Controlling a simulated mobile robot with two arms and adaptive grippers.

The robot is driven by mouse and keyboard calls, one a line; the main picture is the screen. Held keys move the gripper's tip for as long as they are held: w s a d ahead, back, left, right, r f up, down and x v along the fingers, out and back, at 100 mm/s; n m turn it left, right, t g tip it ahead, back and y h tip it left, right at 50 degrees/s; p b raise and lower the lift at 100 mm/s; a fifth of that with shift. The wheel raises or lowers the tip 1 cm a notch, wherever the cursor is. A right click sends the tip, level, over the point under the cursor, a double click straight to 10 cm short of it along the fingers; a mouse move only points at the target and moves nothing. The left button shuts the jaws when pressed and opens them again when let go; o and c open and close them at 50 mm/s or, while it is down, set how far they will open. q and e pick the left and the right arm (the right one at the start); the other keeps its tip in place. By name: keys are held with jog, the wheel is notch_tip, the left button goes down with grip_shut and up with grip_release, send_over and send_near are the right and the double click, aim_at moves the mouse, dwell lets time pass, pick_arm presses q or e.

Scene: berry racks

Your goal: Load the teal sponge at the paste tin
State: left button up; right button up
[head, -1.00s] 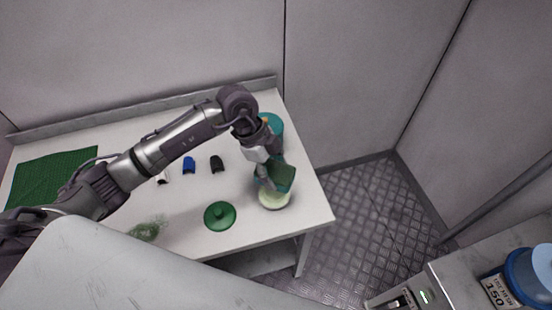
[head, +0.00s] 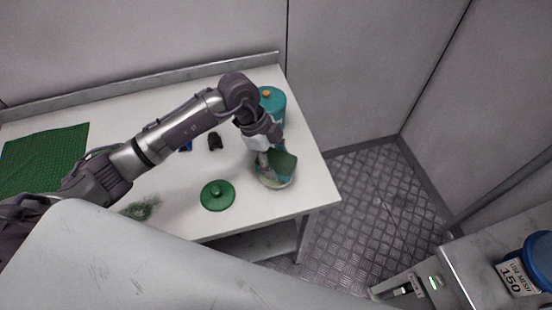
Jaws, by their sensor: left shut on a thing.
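My left gripper (head: 265,163) is shut on the teal sponge (head: 285,165), a dark green-teal block. It points down over the paste tin (head: 274,185), a round open tin with pale contents near the table's right front corner. The sponge and gripper cover much of the tin's mouth. I cannot tell whether the sponge touches the paste. A round green lid with a knob (head: 218,196) lies on the table left of the tin. My right gripper is not in view.
A teal canister (head: 273,104) stands behind my wrist. A black item (head: 215,142) and a partly hidden blue one lie mid-table. A green smear (head: 142,208) marks the front edge. A green mat (head: 45,158) lies at left; a labelled blue tub (head: 538,256) stands at far right.

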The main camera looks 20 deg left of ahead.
aim_at(285, 163)
pick_arm(q)
jog(key=shift+f, duration=0.5)
dwell(0.8)
jog(key=shift+s+f, duration=0.1)
dwell(1.4)
notch_tip(285, 163, up, 7)
jog(key=p, duration=0.7)
dwell(0.9)
